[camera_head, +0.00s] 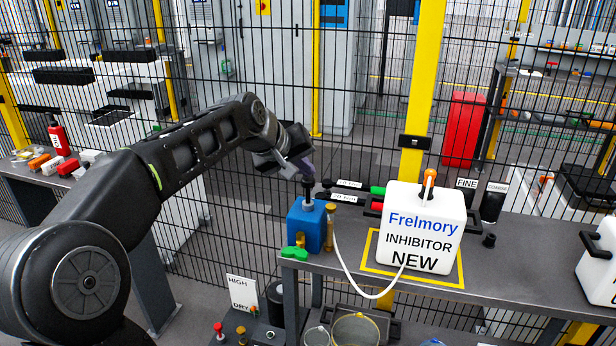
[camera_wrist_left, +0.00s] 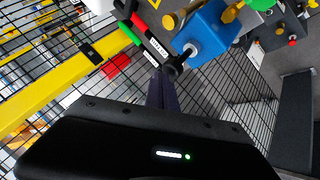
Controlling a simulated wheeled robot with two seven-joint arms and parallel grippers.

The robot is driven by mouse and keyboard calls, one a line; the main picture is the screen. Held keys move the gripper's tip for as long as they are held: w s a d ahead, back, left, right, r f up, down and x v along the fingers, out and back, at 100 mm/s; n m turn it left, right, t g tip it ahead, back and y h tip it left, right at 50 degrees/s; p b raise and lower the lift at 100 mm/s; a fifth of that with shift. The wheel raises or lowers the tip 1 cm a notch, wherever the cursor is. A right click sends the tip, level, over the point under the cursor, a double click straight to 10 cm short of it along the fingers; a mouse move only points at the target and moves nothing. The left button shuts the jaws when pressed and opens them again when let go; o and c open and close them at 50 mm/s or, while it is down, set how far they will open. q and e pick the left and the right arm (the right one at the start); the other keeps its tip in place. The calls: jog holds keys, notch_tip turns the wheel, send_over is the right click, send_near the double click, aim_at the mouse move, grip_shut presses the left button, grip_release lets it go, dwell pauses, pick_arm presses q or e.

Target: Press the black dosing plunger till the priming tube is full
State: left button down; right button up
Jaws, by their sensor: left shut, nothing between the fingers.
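A blue dosing block (camera_head: 305,228) stands at the left end of the grey bench, with a black plunger (camera_head: 309,189) upright on top. The block (camera_wrist_left: 208,30) and plunger (camera_wrist_left: 176,68) also show in the left wrist view. A pale tube (camera_head: 345,268) curves from the brass fitting (camera_head: 330,210) beside the block to the white inhibitor jug (camera_head: 421,228); its fill level cannot be told. My left gripper (camera_head: 304,168) is shut and empty, its fingertips (camera_wrist_left: 161,80) close above the plunger's top. Whether they touch it cannot be told. My right gripper is out of view.
A black wire fence with yellow posts (camera_head: 420,90) rises behind the bench (camera_head: 520,260). Green and red markers (camera_head: 378,190) lie behind the block. A black cup (camera_head: 492,204) stands right of the jug. Buckets (camera_head: 355,330) sit low in front.

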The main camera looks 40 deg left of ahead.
pick_arm(q)
jog(key=shift+f+b, duration=0.85)
jog(key=shift+f, duration=0.3)
dwell(0.5)
jog(key=shift+r, duration=0.15)
jog(key=shift+r+p, duration=1.7)
jog(key=shift+r, duration=0.25)
notch_tip(320, 180, up, 5)
jog(key=p, duration=0.4)
dwell(0.3)
